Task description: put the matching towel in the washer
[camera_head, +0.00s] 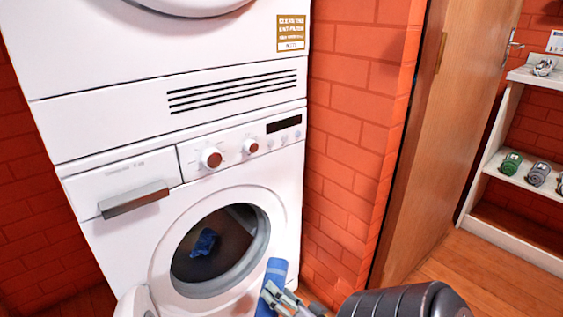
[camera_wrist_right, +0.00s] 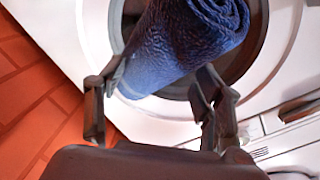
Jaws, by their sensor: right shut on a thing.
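The white washer (camera_head: 130,240) stands ahead, its round opening (camera_head: 237,247) uncovered. A crumpled blue cloth (camera_head: 204,242) lies inside the drum. What looks like the open door (camera_head: 136,303) shows at the lower left, cut off by the frame edge. My right gripper (camera_head: 277,297) is shut on a rolled blue towel (camera_head: 276,270), just in front of the opening's lower right. In the right wrist view, the towel (camera_wrist_right: 185,45) sits between the fingers of the gripper (camera_wrist_right: 160,90), with the dark opening behind it. My left gripper is not in view.
A second white machine (camera_head: 100,50) is stacked above the washer. A red brick wall (camera_head: 350,130) and a wooden door (camera_head: 430,150) stand to the right. A white shelf (camera_head: 525,182) at the far right holds a green roll (camera_head: 510,163) and grey rolls (camera_head: 538,174).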

